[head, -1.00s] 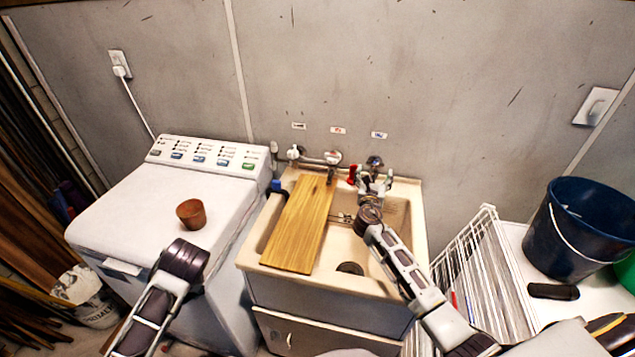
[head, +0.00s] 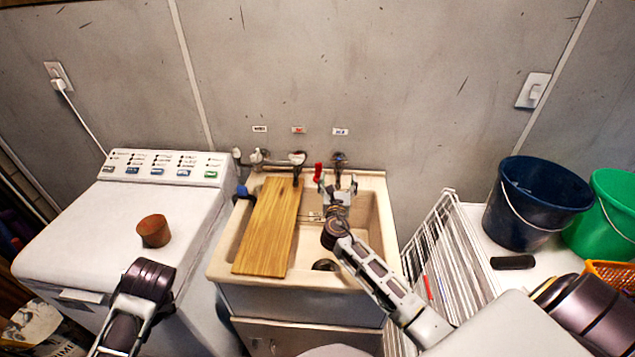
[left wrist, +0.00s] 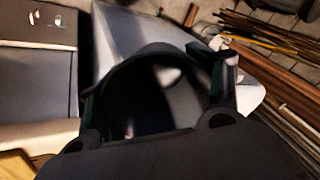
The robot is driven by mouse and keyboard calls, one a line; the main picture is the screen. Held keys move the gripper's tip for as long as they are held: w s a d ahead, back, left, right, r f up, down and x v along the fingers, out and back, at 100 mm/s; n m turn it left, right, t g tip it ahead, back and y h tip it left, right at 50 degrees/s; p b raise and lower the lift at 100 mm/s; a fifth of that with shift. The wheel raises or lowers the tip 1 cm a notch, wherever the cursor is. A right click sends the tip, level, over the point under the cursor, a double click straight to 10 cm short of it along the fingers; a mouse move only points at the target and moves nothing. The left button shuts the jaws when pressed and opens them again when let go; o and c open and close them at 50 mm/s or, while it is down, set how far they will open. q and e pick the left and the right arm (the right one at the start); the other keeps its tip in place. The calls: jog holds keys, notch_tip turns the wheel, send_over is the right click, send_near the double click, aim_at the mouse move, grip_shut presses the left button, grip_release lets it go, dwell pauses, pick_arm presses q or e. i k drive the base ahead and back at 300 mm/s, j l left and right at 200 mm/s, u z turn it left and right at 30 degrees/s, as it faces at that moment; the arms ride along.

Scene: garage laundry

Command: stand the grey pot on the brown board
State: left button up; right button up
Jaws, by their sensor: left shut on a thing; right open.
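The brown board (head: 268,232) is a light wooden plank lying over the left part of the sink. A dark grey, round pot (left wrist: 155,95) fills the middle of the left wrist view, its open mouth facing the camera. My left gripper (left wrist: 155,88) is shut on this pot, with a finger on either side. The head view shows my left arm at lower left, but neither its gripper nor the pot. My right gripper (head: 338,188) is open and empty over the back of the sink, near the taps, to the right of the board.
A small terracotta pot (head: 154,231) stands on the white washing machine (head: 90,230). The sink (head: 219,262) has taps along its back wall. A white wire rack (head: 436,245), a blue bucket (head: 530,205) and a green bucket (head: 610,215) are to the right. The board's top looks clear.

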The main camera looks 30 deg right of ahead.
aim_at(266, 245)
jog(key=k+j, duration=1.2)
jog(key=k, duration=0.05)
